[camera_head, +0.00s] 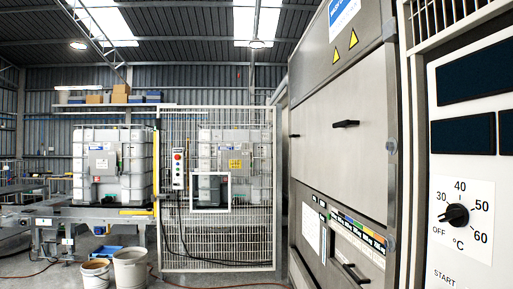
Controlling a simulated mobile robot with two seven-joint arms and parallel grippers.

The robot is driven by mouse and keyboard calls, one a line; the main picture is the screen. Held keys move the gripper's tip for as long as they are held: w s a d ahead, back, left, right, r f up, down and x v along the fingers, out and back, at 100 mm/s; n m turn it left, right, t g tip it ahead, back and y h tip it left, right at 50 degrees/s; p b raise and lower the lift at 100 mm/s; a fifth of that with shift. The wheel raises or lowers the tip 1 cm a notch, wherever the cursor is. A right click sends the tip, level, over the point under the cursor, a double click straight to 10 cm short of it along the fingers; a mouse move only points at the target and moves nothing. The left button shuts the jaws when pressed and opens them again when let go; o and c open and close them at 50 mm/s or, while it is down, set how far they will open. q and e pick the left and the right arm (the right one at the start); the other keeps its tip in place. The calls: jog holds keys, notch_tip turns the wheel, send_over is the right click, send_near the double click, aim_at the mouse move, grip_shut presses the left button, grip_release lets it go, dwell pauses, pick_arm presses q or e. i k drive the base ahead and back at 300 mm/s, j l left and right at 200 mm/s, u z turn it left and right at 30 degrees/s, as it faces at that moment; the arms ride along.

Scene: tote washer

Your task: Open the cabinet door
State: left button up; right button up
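A large steel machine cabinet stands on the right. Its upper front panel (338,160) is flat grey metal with a short black handle (345,123) and looks closed. Below it, a lower panel (370,250) carries a second black handle (350,272) and a strip of coloured labels (358,230); it also looks closed. Which of these is the cabinet door, I cannot tell. Neither of my grippers is in view, and nothing touches the handles.
A control panel (462,170) with a temperature dial (456,215) stands close at the right edge. A white mesh fence (222,245) stands left of the cabinet. Two buckets, one grey (130,270) and one beige (96,274), sit on the floor near a conveyor with a white caged tank (135,165).

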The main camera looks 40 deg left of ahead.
aim_at(339, 136)
jog(key=u, duration=0.95)
jog(key=i+z, duration=0.1)
jog(key=z, duration=0.5)
jog(key=i+j+z, duration=0.35)
jog(key=j+z, duration=0.15)
jog(key=i+j+z, duration=0.1)
jog(key=j+z, duration=0.15)
jog(key=i+j+z, duration=0.1)
jog(key=j, duration=0.35)
jog(key=i+j, duration=0.2)
jog(key=j, duration=0.2)
jog(key=i+j+z, duration=0.15)
jog(key=j, duration=0.3)
jog(key=i+j+z, duration=0.1)
jog(key=j, duration=0.35)
jog(key=i+j, duration=0.1)
jog(key=j, duration=0.35)
jog(key=z, duration=0.05)
